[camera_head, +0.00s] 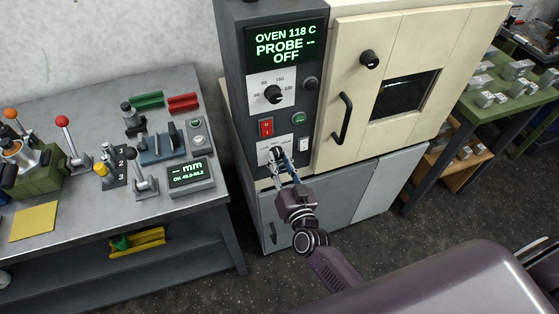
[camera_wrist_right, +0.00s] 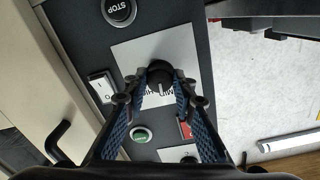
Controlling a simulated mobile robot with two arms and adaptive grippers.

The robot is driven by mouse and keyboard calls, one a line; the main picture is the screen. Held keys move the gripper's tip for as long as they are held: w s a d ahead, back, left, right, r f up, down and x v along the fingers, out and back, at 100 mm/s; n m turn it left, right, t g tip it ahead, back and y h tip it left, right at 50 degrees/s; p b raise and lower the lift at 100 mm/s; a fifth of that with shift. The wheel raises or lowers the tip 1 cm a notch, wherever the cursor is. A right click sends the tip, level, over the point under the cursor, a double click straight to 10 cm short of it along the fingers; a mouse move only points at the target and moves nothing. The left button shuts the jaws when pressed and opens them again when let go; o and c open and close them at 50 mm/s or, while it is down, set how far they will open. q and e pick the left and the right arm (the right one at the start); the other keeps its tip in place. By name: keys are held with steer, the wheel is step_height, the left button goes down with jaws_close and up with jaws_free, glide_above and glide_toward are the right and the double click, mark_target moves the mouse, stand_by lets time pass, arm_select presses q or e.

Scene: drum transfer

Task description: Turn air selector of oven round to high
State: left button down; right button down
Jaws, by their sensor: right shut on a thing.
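The oven (camera_head: 338,95) is a cream and dark grey cabinet with a control panel on its left. Its display (camera_head: 286,46) reads "OVEN 118 C", "PROBE --", "OFF". The air selector is a black round knob (camera_wrist_right: 160,72) on a white label plate low on the panel; the gripper mostly covers it in the head view. My right gripper (camera_head: 281,160) is shut on this knob. In the wrist view its fingers (camera_wrist_right: 162,92) lie on both sides of the knob, and a pale pointer line shows on it. The plate's lettering is partly covered. My left gripper is not in view.
Near the selector are a red switch (camera_head: 266,127), a green button (camera_head: 299,118), a white rocker switch (camera_head: 304,145) and a temperature dial (camera_head: 272,94). The oven door handle (camera_head: 343,118) juts out at right. A bench (camera_head: 88,98) with levers and a gauge stands left.

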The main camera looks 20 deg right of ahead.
steer(key=m, duration=0.4)
steer(key=m+b, duration=0.1)
steer(key=m, duration=0.3)
steer(key=shift+r+m, duration=0.1)
steer(key=shift+m, duration=0.3)
stand_by(0.4)
steer(key=c, duration=1.6)
jaws_free()
steer(key=s, duration=1.2)
steer(key=shift+r, duration=0.15)
